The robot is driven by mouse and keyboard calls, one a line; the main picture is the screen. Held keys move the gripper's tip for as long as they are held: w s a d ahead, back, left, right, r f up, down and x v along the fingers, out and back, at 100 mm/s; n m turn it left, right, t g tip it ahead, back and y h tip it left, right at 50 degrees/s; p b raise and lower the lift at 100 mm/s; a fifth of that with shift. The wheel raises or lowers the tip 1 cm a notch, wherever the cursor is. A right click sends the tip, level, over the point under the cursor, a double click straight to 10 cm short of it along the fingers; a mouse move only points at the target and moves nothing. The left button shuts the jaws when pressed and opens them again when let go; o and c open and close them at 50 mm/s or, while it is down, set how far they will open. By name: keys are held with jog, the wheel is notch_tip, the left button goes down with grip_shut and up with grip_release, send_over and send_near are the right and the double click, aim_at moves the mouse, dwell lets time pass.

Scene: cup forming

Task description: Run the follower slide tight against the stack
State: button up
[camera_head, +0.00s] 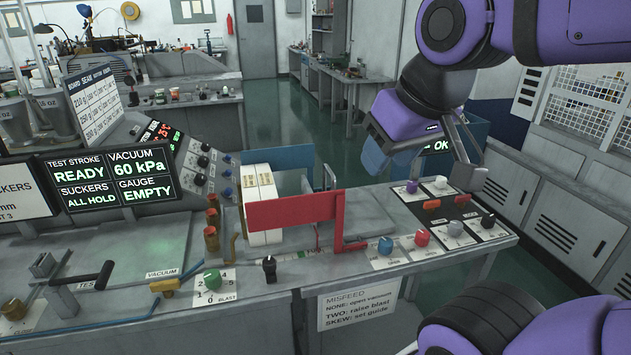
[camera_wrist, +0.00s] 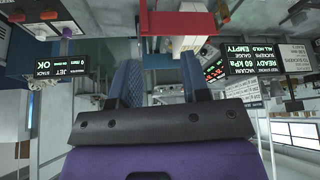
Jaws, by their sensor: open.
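A white stack (camera_head: 262,184) stands upright on the middle bench. A red plate with a bent red arm (camera_head: 293,210), which looks like the follower slide, crosses in front of it and hides its middle. I cannot tell whether the plate touches the stack or leaves a gap. My gripper (camera_head: 420,160) hangs up and to the right of the red plate, above the bench, open and empty. In the wrist view, which looks upside down, the gripper fingers (camera_wrist: 158,78) are apart, and the red plate (camera_wrist: 180,22) and white stack (camera_wrist: 192,43) lie beyond them.
Several coloured knobs (camera_head: 422,238) line the bench's right end. A black knob (camera_head: 269,266) and a green blast knob (camera_head: 212,280) sit in front. Brass posts (camera_head: 211,222) stand left of the stack. A status screen (camera_head: 108,180) reads READY, 60 kPa, gauge EMPTY.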

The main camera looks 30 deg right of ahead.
jog(key=shift+w, duration=0.1)
jog(key=shift+c, duration=0.2)
jog(key=m+g+h, duration=0.2)
jog(key=m+g, duration=0.1)
jog(key=g, duration=0.3)
send_over(328, 169)
jog(key=a, duration=0.2)
notch_tip(328, 169, down, 8)
jog(key=f, duration=0.3)
jog(key=d+f, duration=0.1)
jog(key=f, duration=0.6)
jog(key=shift+d+f, duration=0.15)
jog(key=shift+d, duration=0.25)
grip_shut()
jog(key=shift+a, duration=0.1)
